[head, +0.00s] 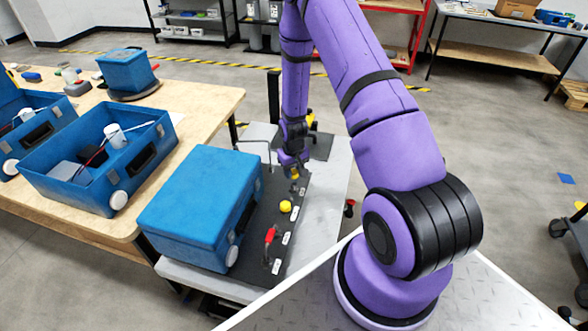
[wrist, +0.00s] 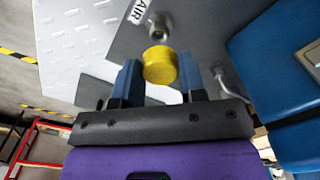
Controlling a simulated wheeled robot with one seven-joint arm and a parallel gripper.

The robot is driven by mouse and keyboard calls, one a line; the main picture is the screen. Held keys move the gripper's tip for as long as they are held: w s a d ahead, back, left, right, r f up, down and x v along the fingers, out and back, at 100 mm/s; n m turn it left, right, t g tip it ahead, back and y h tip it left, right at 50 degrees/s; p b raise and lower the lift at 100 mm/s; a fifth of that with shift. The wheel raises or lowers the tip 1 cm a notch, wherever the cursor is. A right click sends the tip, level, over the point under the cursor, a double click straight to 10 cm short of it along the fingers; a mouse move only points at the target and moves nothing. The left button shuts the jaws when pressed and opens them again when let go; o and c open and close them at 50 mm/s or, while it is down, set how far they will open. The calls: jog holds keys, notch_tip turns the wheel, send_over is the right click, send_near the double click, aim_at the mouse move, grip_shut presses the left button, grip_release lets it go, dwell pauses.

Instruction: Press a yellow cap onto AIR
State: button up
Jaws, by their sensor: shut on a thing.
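My gripper (wrist: 159,68) is shut on a yellow cap (wrist: 161,66), held between its two blue fingers in the wrist view. A metal fitting (wrist: 157,26) beside the AIR label (wrist: 139,11) shows just beyond the cap. The cap overlaps the fitting's near edge in the picture; I cannot tell whether they touch. In the head view my gripper (head: 293,171) is over the far end of the dark port strip (head: 262,258), with the cap (head: 294,174) small below it. The AIR fitting is not clear there.
Another yellow cap (head: 285,207) and a red part (head: 270,235) are on the strip. A blue case (head: 195,205) stands left of it, close by. A bent metal rod (head: 266,150) rises near my gripper. Open blue boxes (head: 75,190) are on the wooden table (head: 205,100).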

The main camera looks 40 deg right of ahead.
aim_at(294, 187)
jog(key=shift+f, duration=1.85)
jog(key=shift+f, duration=1.2)
jog(key=o, duration=1)
jog(key=shift+c, duration=0.2)
notch_tip(294, 187, up, 11)
jog(key=shift+f, duration=0.1)
